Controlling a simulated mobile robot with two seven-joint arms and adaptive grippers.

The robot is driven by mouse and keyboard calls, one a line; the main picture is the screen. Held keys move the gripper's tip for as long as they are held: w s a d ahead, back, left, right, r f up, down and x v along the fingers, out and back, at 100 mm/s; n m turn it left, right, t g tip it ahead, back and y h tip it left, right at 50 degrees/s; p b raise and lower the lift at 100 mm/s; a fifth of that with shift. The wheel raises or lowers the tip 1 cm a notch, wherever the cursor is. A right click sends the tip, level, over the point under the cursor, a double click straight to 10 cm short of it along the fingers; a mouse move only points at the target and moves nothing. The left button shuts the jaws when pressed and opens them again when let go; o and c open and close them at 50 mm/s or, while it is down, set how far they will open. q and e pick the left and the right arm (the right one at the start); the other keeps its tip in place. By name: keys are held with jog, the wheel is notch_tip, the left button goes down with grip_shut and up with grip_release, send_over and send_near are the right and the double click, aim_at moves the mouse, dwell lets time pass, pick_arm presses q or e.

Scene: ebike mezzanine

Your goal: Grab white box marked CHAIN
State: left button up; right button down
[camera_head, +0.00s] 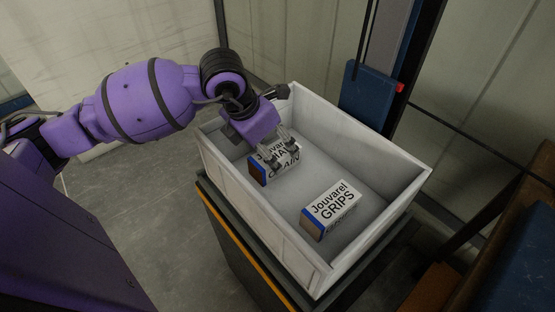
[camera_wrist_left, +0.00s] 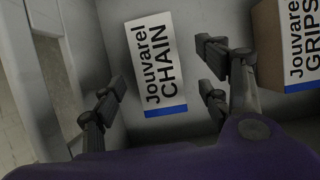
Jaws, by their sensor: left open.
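The white box marked CHAIN (camera_head: 263,170), with a blue edge and a brown end, lies in the far left part of a white open bin (camera_head: 265,208). My left gripper (camera_head: 284,155) is above the CHAIN box and partly hides its label. In the left wrist view, the CHAIN box (camera_wrist_left: 156,66) shows between and beyond the two sets of open fingers (camera_wrist_left: 163,100), with nothing held. I cannot tell how much height is left between the fingertips and the box. My right gripper is not in view.
A second white box marked GRIPS (camera_head: 331,209) lies in the near right part of the bin and shows at the right of the left wrist view (camera_wrist_left: 300,45). The bin walls stand close around both boxes. Bare bin floor lies between them.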

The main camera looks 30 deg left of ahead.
aim_at(274, 153)
pick_arm(q)
jog(key=x, duration=0.5)
jog(key=shift+a+f, duration=0.2)
jog(key=shift+c, duration=0.2)
jog(key=c, duration=1.4)
jog(key=shift+c, duration=0.3)
jog(key=shift+r, duration=0.1)
